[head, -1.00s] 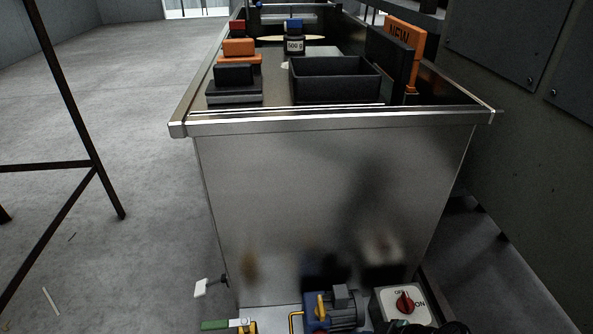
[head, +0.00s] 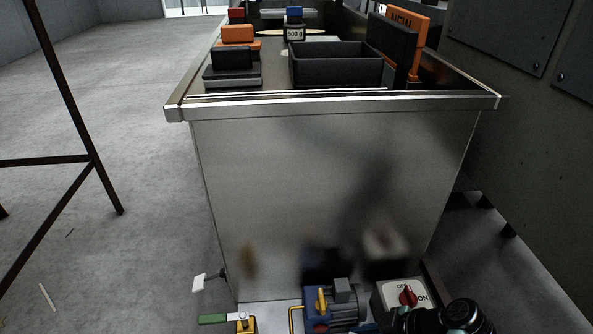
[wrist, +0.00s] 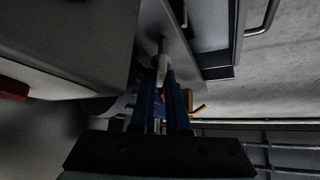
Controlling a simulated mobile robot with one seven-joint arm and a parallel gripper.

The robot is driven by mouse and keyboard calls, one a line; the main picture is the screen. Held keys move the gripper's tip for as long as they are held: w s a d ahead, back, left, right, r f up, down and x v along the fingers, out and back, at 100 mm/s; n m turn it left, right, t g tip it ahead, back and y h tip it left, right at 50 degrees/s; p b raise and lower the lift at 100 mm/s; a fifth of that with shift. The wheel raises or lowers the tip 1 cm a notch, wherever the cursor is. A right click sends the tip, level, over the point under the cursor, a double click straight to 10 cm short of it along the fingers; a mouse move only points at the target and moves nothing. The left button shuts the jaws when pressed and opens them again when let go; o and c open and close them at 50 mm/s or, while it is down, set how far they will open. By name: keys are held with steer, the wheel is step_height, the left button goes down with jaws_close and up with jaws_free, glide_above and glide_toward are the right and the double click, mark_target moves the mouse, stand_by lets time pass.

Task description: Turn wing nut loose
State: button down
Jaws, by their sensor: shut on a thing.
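In the wrist view my gripper (wrist: 162,88) points away from the camera, with two blue fingers close together. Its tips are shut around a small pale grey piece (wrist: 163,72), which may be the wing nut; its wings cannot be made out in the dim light. A thin grey rod runs beyond this piece, in line with it. In the head view the fingertips cannot be made out; only black parts of my arm show at the lower right. No wing nut can be clearly picked out there.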

steer(key=shift+s+a+f, duration=0.1)
steer(key=shift+s+f, duration=0.15)
steer(key=shift+f, duration=0.1)
steer(key=shift+n+g+b, duration=0.3)
steer(key=shift+n+b, duration=0.2)
steer(key=shift+b, duration=0.25)
steer(key=shift+n+g+y+b, duration=0.3)
steer(key=shift+n+g+b, duration=0.1)
steer(key=shift+n+b, duration=0.1)
steer(key=shift+r, duration=0.1)
steer(key=shift+n+b, duration=0.3)
steer(key=shift+b, duration=0.1)
steer(key=shift+n+g+b, duration=0.6)
steer(key=shift+b, duration=0.1)
